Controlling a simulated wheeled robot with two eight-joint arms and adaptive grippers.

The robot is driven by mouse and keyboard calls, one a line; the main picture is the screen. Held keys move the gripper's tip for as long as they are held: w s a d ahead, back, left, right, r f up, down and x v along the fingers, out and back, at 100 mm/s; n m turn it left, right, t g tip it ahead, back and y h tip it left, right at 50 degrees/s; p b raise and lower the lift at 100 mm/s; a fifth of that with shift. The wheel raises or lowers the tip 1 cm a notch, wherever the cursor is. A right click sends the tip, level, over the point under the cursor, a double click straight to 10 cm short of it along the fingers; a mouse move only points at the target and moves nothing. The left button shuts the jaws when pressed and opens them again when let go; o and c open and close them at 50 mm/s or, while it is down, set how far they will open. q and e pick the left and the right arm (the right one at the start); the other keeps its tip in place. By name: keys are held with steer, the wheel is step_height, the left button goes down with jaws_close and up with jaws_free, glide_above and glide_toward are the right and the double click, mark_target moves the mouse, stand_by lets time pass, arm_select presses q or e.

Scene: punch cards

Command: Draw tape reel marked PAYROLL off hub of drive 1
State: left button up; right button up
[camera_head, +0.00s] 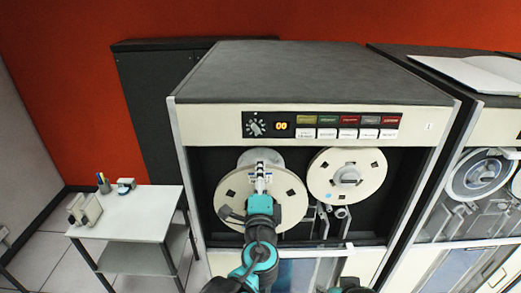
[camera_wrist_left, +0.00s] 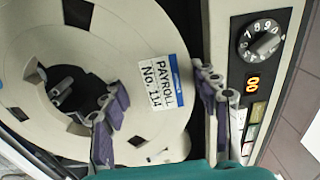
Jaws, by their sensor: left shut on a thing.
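The cream reel (camera_head: 289,200) marked PAYROLL is at the left of the drive's dark recess in the head view. In the left wrist view the reel (camera_wrist_left: 110,50) shows its label (camera_wrist_left: 157,85), "PAYROLL No. 114", and a dark centre opening (camera_wrist_left: 70,85) with a grey latch piece. My left gripper (camera_head: 261,176) is shut on the reel. In the left wrist view one finger of the gripper (camera_wrist_left: 158,98) is at the centre opening and the other at the outer edge. A pale round part (camera_head: 258,156) shows behind the reel's top; how far the reel sits from the hub is unclear.
A second reel (camera_head: 347,174) is mounted to the right in the same drive. The control panel (camera_head: 322,126), reading 00, is above. Another drive (camera_head: 486,173) stands at right. A white side table (camera_head: 130,212) with small items stands at left.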

arm_select(q)
steer(key=s+p, duration=0.1)
steer(key=s, duration=0.4)
steer(key=shift+s, duration=0.4)
arm_select(e)
steer(key=shift+r, duration=0.85)
